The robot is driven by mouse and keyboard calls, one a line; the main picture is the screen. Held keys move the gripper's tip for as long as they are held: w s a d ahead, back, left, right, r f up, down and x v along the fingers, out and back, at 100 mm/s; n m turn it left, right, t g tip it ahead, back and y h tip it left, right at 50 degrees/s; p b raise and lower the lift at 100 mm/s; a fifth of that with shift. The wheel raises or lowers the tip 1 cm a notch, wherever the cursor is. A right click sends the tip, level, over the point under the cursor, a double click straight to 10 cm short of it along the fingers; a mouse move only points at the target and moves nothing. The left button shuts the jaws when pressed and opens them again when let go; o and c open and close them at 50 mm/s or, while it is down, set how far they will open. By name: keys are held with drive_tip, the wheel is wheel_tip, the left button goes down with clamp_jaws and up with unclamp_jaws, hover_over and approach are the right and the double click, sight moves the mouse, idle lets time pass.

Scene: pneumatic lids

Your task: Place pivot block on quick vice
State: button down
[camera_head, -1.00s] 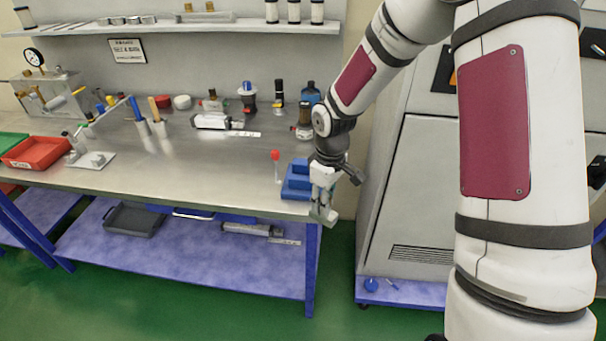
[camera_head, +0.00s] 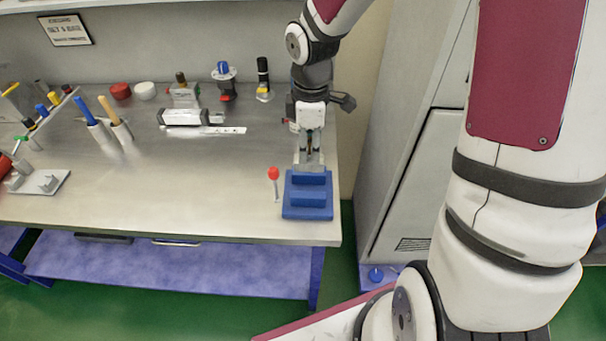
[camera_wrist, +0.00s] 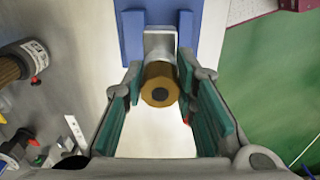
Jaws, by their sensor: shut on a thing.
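The quick vice is a blue block (camera_head: 308,210) with two raised jaws at the table's front right corner. It also shows at the top of the wrist view (camera_wrist: 133,35). My gripper (camera_head: 309,162) points down at the back of the vice. In the wrist view my teal-padded fingers (camera_wrist: 161,78) are shut on the pivot block, a silvery piece (camera_wrist: 160,42) with a brass-coloured round end (camera_wrist: 160,85). In that view the silvery part lies between the two blue jaws. I cannot tell whether it rests on the vice or is just above it.
A red-topped lever (camera_head: 273,174) stands just left of the vice. A silver cylinder unit (camera_head: 185,117) and several fittings (camera_head: 225,80) stand at the back. Tool holders (camera_head: 108,130) are on the left. The table middle is clear. A grey cabinet (camera_head: 420,180) stands to the right.

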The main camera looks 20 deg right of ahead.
sight(309, 163)
wheel_tip(309, 163, down, 5)
drive_tip(key=shift+f, duration=2.2)
drive_tip(key=shift+f, duration=0.25)
drive_tip(key=shift+f, duration=0.15)
drive_tip(key=c, duration=1.3)
unclamp_jaws()
drive_tip(key=shift+f, duration=0.1)
drive_tip(key=shift+s, duration=0.1)
